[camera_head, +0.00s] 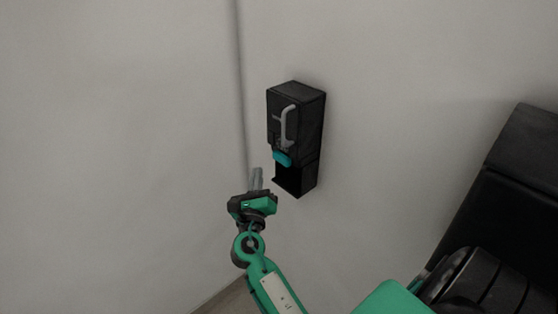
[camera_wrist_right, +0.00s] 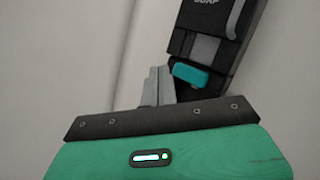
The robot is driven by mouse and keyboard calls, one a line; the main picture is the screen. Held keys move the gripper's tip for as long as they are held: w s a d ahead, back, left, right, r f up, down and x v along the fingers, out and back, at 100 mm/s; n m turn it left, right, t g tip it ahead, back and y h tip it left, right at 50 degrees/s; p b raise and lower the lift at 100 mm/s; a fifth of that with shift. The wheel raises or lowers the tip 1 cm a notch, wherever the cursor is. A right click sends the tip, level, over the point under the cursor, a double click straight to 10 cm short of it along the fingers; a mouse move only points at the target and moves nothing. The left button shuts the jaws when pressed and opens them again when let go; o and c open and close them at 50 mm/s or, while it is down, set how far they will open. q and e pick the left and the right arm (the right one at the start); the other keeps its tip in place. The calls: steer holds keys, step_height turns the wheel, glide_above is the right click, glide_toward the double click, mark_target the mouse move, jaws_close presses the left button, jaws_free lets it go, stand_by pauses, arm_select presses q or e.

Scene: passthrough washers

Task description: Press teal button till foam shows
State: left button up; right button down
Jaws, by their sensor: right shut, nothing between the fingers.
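A black soap dispenser (camera_head: 313,122) is fixed to the wall, with a grey handle-like shape on its front. The teal button (camera_head: 282,158) sits low on its front, above a dark open recess. My right gripper (camera_head: 256,172) is shut and empty, pointing up, below and left of the button and apart from it in the head view. In the right wrist view, the fingers (camera_wrist_right: 159,84) stand just left of the teal button (camera_wrist_right: 191,75); the depth gap is hard to judge. No foam shows. My left gripper is not in view.
The dispenser hangs on a pale wall (camera_head: 400,90), just right of a vertical wall corner (camera_head: 239,80). A large dark object (camera_head: 520,160) is at the right edge. The wall left of the dispenser is bare.

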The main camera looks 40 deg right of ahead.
mark_target(277, 158)
steer(key=shift+w+d+p, duration=0.2)
steer(key=shift+d+p, duration=0.25)
steer(key=shift+d, duration=1.85)
steer(key=shift+d, duration=0.1)
steer(key=shift+d, duration=0.35)
steer(key=shift+d+p, duration=0.5)
steer(key=shift+d, duration=0.3)
stand_by(1.0)
stand_by(0.4)
steer(key=shift+a, duration=1.2)
